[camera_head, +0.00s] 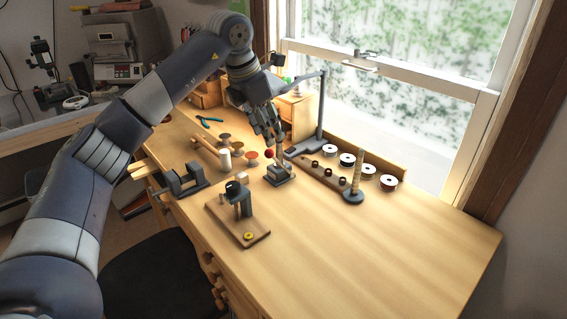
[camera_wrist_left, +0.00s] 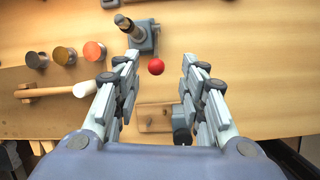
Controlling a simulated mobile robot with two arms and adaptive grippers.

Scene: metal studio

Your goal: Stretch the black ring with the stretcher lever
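The ring stretcher (camera_head: 279,175) stands near the middle of the bench, with a dark base and an upright post. Its lever ends in a red ball knob (camera_head: 268,153). My left gripper (camera_head: 274,138) is just above and beside this knob, pointing down. In the left wrist view the gripper (camera_wrist_left: 157,88) is open, its fingers well apart. The red ball (camera_wrist_left: 156,67) shows between and beyond the fingertips, not gripped. The stretcher (camera_wrist_left: 142,36) is at the top there; a dark band (camera_wrist_left: 122,20) is on its post, but I cannot tell whether it is the black ring.
A press on a wooden board (camera_head: 228,222) and a dark vise (camera_head: 182,182) stand at the front left. A hammer (camera_head: 206,146) and several round pots (camera_head: 252,157) lie left of the stretcher. A tapered mandrel (camera_head: 356,172) stands right. The bench's right side (camera_head: 400,245) is clear.

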